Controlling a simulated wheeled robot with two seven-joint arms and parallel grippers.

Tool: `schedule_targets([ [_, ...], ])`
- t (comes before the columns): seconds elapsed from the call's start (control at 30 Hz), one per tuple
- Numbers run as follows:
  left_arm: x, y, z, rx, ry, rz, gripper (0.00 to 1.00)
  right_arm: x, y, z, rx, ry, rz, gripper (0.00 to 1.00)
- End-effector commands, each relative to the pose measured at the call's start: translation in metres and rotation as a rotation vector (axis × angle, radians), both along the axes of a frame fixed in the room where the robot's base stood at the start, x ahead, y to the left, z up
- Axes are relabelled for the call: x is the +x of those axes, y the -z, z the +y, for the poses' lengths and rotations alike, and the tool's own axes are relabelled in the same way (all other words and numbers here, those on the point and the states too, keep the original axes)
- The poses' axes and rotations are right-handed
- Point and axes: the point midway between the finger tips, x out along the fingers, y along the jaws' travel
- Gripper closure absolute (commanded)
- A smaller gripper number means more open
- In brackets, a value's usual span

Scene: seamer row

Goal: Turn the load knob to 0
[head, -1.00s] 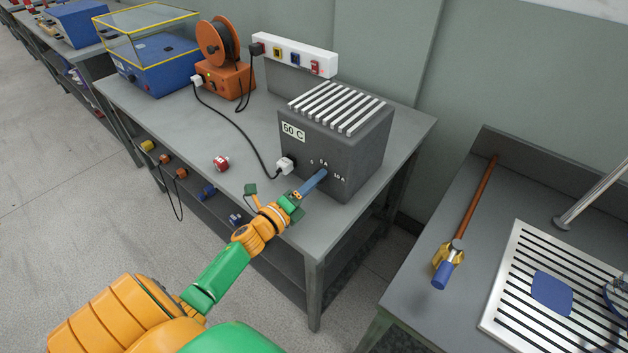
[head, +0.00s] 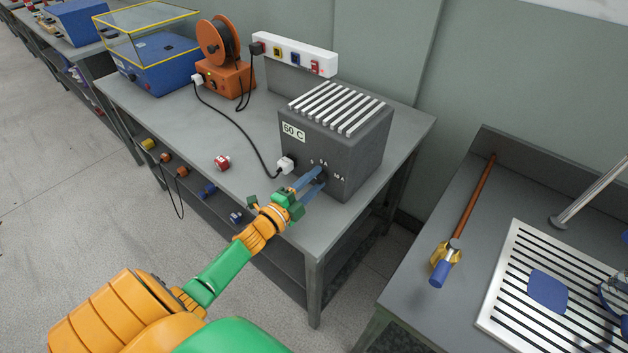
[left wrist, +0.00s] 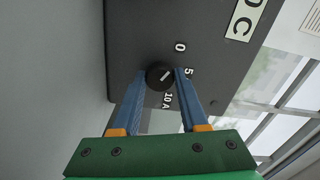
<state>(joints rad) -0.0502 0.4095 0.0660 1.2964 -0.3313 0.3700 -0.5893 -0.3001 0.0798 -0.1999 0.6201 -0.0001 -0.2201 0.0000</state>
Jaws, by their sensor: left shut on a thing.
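The grey load box (head: 337,137) marked "60 C" stands on the bench. Its black load knob (left wrist: 160,75) has a white pointer line and the marks 0, 5 and 10 A beside it. In the left wrist view the line slants up and right, apparently between 0 and 5. My left gripper (head: 317,176) is shut on the knob, with one blue finger on each side of it; the fingertips also show in the left wrist view (left wrist: 162,74). In the head view the fingers mostly hide the knob. My right gripper is not in view.
A white plug (head: 286,164) with a black cable sits in the box front, left of the knob. A red-and-white part (head: 222,163) lies near the bench edge. An orange reel (head: 222,60) and power strip (head: 294,54) stand behind. A second bench (head: 412,290) is at right.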

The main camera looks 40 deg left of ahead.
Motion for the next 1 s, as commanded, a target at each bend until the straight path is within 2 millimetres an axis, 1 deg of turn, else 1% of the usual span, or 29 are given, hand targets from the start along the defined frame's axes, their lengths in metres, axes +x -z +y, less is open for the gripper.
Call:
schedule_targets([
  [0.53, 0.0005, -0.0013, 0.0, -0.022, 0.0, -0.001, 1.0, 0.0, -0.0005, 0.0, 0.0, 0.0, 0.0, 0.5],
  [0.57, 0.0005, -0.0013, 0.0, -0.022, 0.0, -0.001, 0.51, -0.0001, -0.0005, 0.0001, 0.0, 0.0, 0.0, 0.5],
  [0.6, 0.0004, -0.0012, 0.0, -0.022, 0.0, -0.001, 0.4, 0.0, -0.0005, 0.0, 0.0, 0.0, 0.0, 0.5],
  [0.63, 0.0004, -0.0012, 0.0, -0.022, 0.0, -0.001, 0.32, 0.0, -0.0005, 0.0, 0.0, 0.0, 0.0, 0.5],
  [0.67, 0.0004, -0.001, -0.0001, -0.022, 0.0, -0.001, 0.27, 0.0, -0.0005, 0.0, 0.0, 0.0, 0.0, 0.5],
  [0.93, -0.0002, -0.0004, 0.0, -0.021, 0.0, 0.001, 0.27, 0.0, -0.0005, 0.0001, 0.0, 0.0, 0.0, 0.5],
  [1.0, -0.0042, 0.0, 0.0001, -0.021, 0.0, 0.002, 0.27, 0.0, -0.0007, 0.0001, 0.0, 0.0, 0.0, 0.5],
])
